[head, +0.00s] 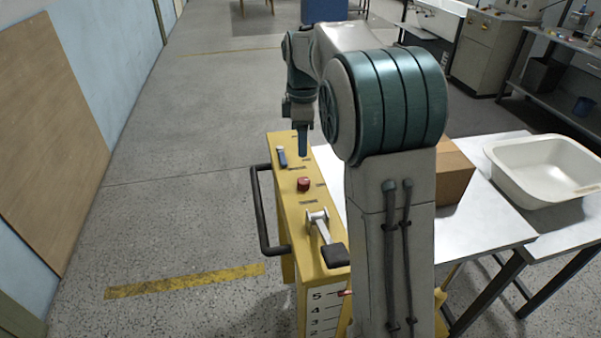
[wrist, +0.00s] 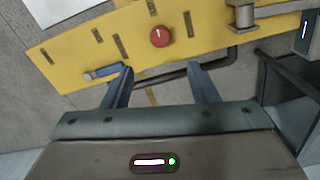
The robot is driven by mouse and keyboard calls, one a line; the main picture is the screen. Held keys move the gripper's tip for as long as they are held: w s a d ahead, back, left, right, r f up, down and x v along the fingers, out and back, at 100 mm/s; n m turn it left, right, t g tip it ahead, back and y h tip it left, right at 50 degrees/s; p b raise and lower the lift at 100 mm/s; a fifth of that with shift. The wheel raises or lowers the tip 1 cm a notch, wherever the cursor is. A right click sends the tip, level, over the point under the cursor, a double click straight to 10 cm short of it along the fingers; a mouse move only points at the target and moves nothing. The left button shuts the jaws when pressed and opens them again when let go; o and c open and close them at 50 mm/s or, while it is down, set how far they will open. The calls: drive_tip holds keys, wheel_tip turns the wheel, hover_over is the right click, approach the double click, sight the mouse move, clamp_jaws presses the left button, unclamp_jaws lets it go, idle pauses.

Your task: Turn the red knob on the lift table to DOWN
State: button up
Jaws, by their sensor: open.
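The red knob (head: 304,184) is round and sits on the yellow top panel of the lift table (head: 289,206). In the wrist view the red knob (wrist: 160,36) shows a small white mark on its face; its label text is too small to read. My gripper (head: 302,152) hangs over the far part of the panel, beyond the knob. In the wrist view my gripper (wrist: 160,70) has its two blue fingers spread apart with nothing between them. The knob lies ahead of the fingertips, roughly centred between them and apart from them.
A lever with a black grip (head: 333,255) is on the near panel end. A black rail (head: 262,212) runs along the left side. A cardboard box (head: 455,173) and white basin (head: 545,168) are right.

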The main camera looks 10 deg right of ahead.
sight(302, 180)
wheel_tip(302, 180, down, 12)
drive_tip(key=shift+f+p, duration=0.1)
drive_tip(key=shift+p, duration=0.25)
drive_tip(key=c, duration=1)
